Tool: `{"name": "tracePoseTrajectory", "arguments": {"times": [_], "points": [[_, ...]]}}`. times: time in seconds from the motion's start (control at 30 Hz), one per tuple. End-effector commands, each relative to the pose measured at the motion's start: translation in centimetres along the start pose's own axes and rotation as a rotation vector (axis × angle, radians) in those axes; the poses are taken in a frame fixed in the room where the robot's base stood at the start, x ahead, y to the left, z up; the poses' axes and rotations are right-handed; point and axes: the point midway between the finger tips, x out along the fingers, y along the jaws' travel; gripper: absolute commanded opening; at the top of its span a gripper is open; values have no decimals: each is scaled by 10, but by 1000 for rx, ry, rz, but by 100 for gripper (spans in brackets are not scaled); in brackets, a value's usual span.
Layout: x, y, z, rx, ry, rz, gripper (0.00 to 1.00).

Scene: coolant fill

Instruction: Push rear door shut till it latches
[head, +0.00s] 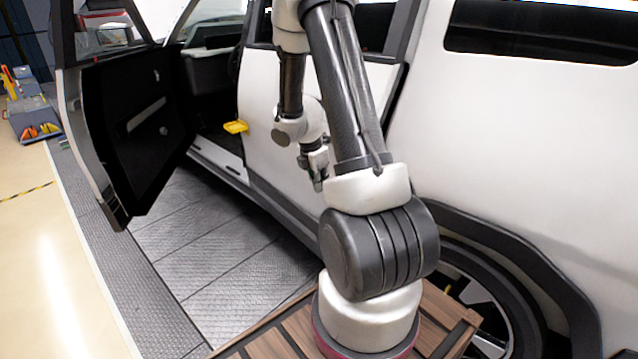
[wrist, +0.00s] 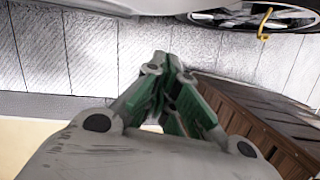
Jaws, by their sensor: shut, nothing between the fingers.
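The rear door (head: 262,95) is the white panel in the middle of the vehicle's side, partly hidden behind my arm. It looks nearly in line with the body. I cannot tell whether it is latched or slightly ajar. A yellow piece (head: 236,127) sticks out at its front edge. My gripper (head: 318,184) hangs in front of the door's lower part, pointing down. Whether it touches the door is unclear. In the wrist view my gripper (wrist: 158,72) has its green-padded fingers together, with nothing held.
The front door (head: 135,125) stands wide open at the left, its black inner side showing. A wheel (head: 482,305) is at the lower right. Textured floor plates (head: 220,265) beside the vehicle are clear. Coloured items on a grey stand (head: 35,115) are far left.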

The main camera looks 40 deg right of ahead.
Motion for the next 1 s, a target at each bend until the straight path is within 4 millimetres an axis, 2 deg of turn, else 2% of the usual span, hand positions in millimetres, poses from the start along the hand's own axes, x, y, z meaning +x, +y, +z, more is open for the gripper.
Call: {"name": "tracePoseTrajectory", "arguments": {"times": [0.17,0.4,0.53,0.7,1.0], "points": [[-14,2,0,2,-2,3,0],[-54,4,0,1,-1,4,0],[-70,5,0,3,-1,3,0],[-79,5,0,1,0,0,0],[-80,5,0,2,1,0,0]]}}
